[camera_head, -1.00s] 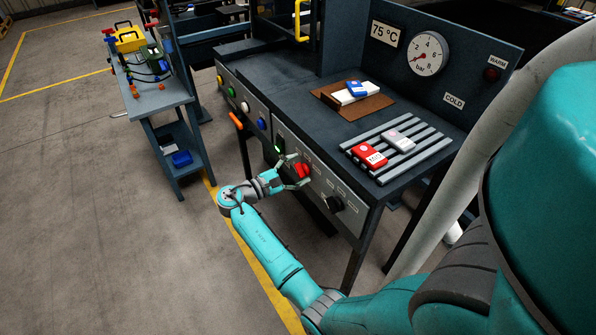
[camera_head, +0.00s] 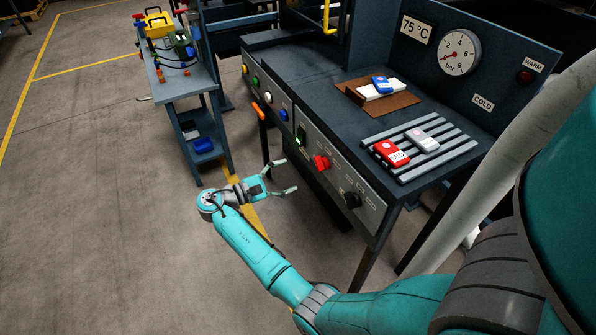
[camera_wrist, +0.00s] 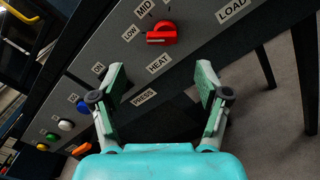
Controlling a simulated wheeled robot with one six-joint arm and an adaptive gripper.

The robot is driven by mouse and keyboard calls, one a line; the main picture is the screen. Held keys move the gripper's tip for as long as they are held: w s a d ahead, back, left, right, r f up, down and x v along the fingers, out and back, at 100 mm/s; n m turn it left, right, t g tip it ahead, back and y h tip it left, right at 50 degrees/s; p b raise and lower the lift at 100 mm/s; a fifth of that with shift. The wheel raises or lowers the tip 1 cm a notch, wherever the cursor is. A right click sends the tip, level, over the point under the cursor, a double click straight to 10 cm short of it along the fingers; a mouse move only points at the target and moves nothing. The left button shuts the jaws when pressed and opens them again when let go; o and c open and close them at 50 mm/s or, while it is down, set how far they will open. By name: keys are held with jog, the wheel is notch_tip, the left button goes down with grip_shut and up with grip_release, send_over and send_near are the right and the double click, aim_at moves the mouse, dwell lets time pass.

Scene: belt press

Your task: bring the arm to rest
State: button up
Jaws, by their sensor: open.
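My gripper (camera_head: 289,180) is open and empty in the head view, held in the air in front of the press panel (camera_head: 338,178). In the wrist view its two fingers (camera_wrist: 163,95) stand wide apart. The red knob (camera_wrist: 162,34) lies beyond the fingertips, apart from them, between the labels LOW, MID and HEAT. The red knob also shows in the head view (camera_head: 321,162), to the right of my gripper. My arm (camera_head: 255,250) reaches out low over the floor.
The panel also bears a black knob (camera_head: 352,200) and several coloured buttons. On the press top are a slatted rack (camera_head: 442,158) with a red and a grey block, and a brown board (camera_head: 400,102). A side table (camera_head: 176,90) stands at left. The floor at left is clear.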

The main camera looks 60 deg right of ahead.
jog(key=shift+w+a, duration=0.25)
jog(key=shift+a, duration=0.2)
dwell(0.3)
jog(key=s+a+f+n+t+y, duration=0.2)
jog(key=s+a+f+t, duration=0.25)
jog(key=f, duration=0.25)
jog(key=s+a+f+n+t+y, duration=0.1)
jog(key=s+a+f+n+t, duration=0.15)
jog(key=f+t, duration=0.4)
jog(key=s+a+f+n+t+y, duration=0.1)
jog(key=s+a+f+t+y, duration=0.2)
jog(key=f, duration=0.6)
jog(key=s+a+r+m+t+y, duration=0.2)
jog(key=s+a+r+t+y, duration=0.15)
jog(key=s+a, duration=0.45)
jog(key=s+a+r+m+t+y, duration=0.2)
jog(key=s+a+r+t+y, duration=0.15)
jog(key=s+a, duration=0.45)
jog(key=s+a+r+m+t+y, duration=0.1)
jog(key=s+a+r+m, duration=0.1)
jog(key=r, duration=0.7)
jog(key=s+a+r+m+t+y, duration=0.1)
jog(key=s+a+r+m+t, duration=0.1)
jog(key=r, duration=0.7)
jog(key=shift+s+a+r+m, duration=0.35)
jog(key=shift+s+a+m, duration=0.1)
jog(key=shift+m, duration=0.2)
